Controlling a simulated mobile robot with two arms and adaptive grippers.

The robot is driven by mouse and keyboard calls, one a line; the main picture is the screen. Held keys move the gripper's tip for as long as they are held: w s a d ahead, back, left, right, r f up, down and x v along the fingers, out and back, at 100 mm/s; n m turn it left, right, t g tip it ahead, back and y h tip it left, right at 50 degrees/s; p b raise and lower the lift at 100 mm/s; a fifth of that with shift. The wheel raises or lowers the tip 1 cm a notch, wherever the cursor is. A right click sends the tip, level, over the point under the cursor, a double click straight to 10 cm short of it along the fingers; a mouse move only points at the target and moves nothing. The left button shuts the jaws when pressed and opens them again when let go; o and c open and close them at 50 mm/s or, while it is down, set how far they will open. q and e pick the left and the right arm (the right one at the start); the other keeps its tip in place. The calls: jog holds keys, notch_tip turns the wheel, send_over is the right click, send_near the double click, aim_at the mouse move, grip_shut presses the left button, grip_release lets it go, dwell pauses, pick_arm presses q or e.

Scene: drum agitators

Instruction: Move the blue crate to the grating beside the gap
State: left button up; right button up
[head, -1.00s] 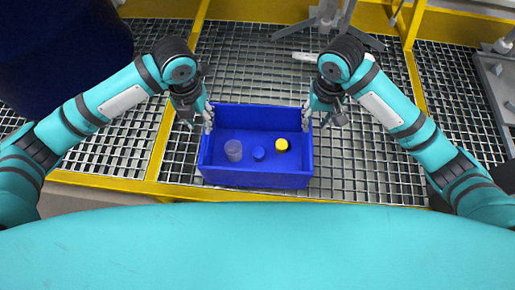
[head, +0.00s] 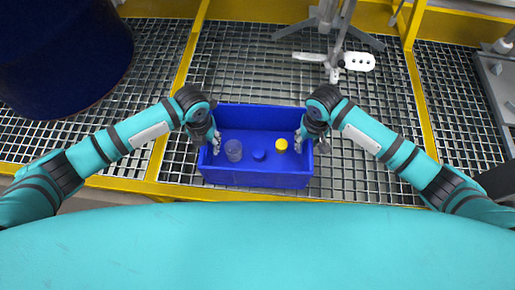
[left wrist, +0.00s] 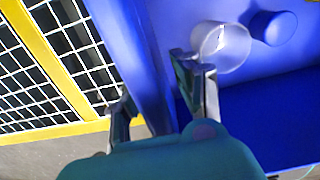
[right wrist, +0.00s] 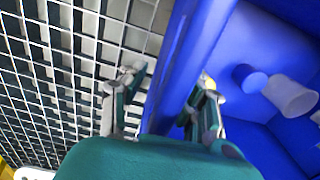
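The blue crate (head: 256,181) sits on the grating by the front yellow beam. It holds a clear cup (head: 233,150), a blue cap (head: 258,154) and a yellow cap (head: 281,144). My left gripper (head: 209,143) is at the crate's left wall, and my right gripper (head: 309,141) is at its right wall. In the left wrist view the open fingers (left wrist: 158,95) stand on either side of the wall. In the right wrist view the open fingers (right wrist: 165,95) also straddle the wall. I cannot make out a gap in the grating.
A large dark blue drum (head: 60,50) stands at the left. A metal agitator stand (head: 335,30) and a white plate with holes (head: 358,61) are behind the crate. Yellow beams (head: 420,90) divide the grating (head: 260,60). The grating right of the crate is clear apart from my arm.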

pick_arm(q)
jog(key=shift+c, duration=0.3)
pick_arm(e)
jog(key=shift+c, duration=0.3)
pick_arm(q)
grip_shut()
pick_arm(e)
grip_shut()
